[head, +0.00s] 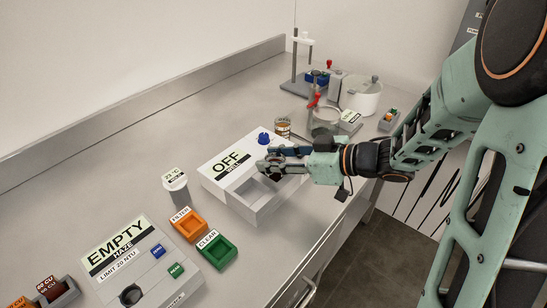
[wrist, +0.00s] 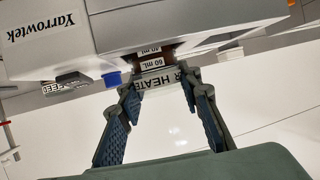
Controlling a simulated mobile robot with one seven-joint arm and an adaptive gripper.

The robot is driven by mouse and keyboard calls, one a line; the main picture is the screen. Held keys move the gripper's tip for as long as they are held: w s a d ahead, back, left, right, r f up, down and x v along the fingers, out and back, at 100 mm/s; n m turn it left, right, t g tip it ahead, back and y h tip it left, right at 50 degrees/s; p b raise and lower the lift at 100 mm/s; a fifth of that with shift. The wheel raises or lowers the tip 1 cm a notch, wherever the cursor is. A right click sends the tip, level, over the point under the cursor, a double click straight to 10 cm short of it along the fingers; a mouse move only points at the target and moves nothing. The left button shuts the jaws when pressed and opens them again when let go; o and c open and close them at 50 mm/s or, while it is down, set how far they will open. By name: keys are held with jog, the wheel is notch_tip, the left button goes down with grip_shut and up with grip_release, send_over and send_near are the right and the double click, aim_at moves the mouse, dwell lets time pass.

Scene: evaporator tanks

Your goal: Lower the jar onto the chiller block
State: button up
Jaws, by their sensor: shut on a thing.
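In the wrist view a jar (wrist: 152,63) with brown contents and marks reading 60 mL and 40 mL shows at the fingertips of my gripper (wrist: 164,88), which is shut on it. In the head view my gripper (head: 272,162) is over a white box (head: 217,173) labelled OFF and WELL, with a blue knob and a square recess. Its fingers partly cover the box. A small amber labelled jar (head: 283,124) shows just behind the gripper; I cannot tell whether it is the same jar. No label reads chiller, so I cannot tell which unit is the chiller block.
A stand (head: 296,68) and a white pot (head: 361,95) are at the back.

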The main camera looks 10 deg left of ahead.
jog(key=o, duration=1.4)
jog(key=shift+d, duration=0.15)
jog(key=v, duration=1.1)
jog(key=shift+s+d+r, duration=0.2)
jog(key=shift+d+r, duration=0.05)
jog(key=shift+d, duration=0.05)
